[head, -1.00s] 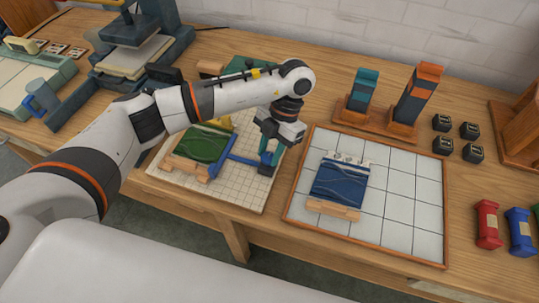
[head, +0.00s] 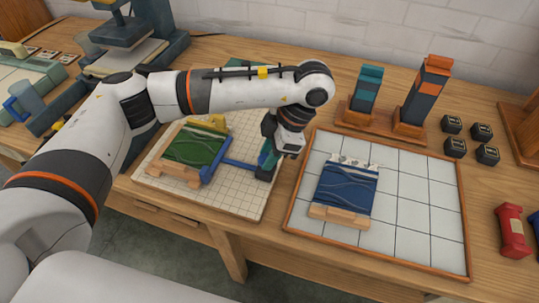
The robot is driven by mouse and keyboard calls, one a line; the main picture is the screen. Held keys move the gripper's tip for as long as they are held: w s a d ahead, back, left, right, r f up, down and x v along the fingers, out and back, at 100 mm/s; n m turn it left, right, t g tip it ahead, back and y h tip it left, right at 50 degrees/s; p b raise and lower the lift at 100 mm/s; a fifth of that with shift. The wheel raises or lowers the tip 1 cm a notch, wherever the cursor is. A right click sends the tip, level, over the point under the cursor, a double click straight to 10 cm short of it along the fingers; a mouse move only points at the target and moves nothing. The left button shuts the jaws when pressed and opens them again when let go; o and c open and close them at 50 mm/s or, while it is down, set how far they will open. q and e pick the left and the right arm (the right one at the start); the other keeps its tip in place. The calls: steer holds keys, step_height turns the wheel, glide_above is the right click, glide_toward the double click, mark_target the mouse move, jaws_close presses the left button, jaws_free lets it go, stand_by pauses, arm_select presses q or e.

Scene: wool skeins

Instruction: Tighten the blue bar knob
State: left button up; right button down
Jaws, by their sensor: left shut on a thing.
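The blue bar (head: 238,163) runs across the gridded cream board (head: 225,199), from the right edge of a green wool piece (head: 194,145) toward my left gripper. My left gripper (head: 267,164) points down at the right end of this bar. It is shut on the bar's knob, a dark blue piece mostly hidden by the fingers. The green piece lies on a wooden block left of the bar, with a yellow piece (head: 210,122) behind it. My right gripper is not in view.
A blue wool piece on wood (head: 345,190) lies on the white tiled board (head: 415,208) to the right. Wooden stands with teal and orange-topped posts (head: 424,95) stand behind it. Several small black boxes (head: 455,148) sit at the right.

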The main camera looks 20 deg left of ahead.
arm_select(q)
steer(key=shift+r, duration=0.1)
stand_by(0.4)
steer(key=o, duration=1)
steer(key=shift+c, duration=0.2)
steer(key=v, duration=1.2)
